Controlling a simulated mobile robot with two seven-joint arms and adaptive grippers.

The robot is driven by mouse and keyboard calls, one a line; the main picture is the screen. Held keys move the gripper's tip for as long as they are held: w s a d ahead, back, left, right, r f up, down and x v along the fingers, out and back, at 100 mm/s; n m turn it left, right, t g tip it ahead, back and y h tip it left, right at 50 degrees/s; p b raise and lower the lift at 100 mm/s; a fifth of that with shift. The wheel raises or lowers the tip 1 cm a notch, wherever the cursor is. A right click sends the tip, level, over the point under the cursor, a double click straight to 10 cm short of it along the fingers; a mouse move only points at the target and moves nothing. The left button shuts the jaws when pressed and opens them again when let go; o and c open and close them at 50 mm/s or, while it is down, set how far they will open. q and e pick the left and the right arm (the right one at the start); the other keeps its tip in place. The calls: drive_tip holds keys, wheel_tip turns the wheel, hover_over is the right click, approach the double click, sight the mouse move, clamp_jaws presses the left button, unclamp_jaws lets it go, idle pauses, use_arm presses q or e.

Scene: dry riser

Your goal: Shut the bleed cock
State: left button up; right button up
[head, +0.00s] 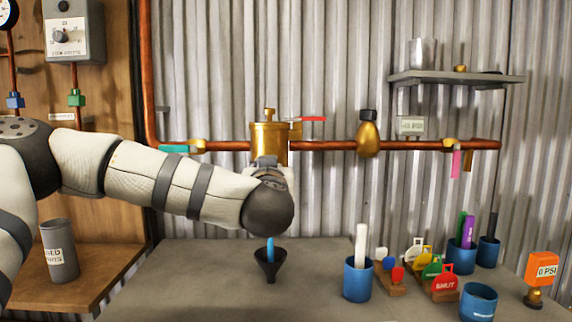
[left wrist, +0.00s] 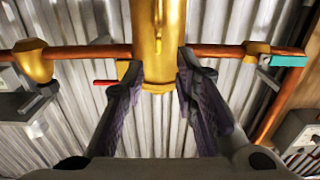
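A brass cylinder (head: 268,135) sits on the copper pipe. My left gripper is in front of its lower part; in the head view my own wrist hides its fingers. In the left wrist view, which is upside down, the left gripper (left wrist: 160,64) is open, with one finger either side of the cylinder (left wrist: 148,72) and nothing gripped. A narrow brass fitting (left wrist: 159,15) shows on the cylinder's face; I cannot tell whether it is the bleed cock. A blue stream or rod (head: 270,248) stands over a black funnel (head: 270,266) below my wrist. My right gripper is out of view.
Teal (head: 174,149), red (head: 313,119) and pink (head: 456,163) handles sit along the copper pipe (head: 330,145). Blue cups (head: 357,283) and coloured tags (head: 444,282) crowd the bench's right side. A shelf (head: 455,79) is above. The bench (head: 195,275) left of the funnel is clear.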

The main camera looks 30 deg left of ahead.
use_arm(q)
drive_tip(key=x, duration=0.8)
drive_tip(key=shift+w+f, duration=0.1)
drive_tip(key=shift+w, duration=0.05)
clamp_jaws()
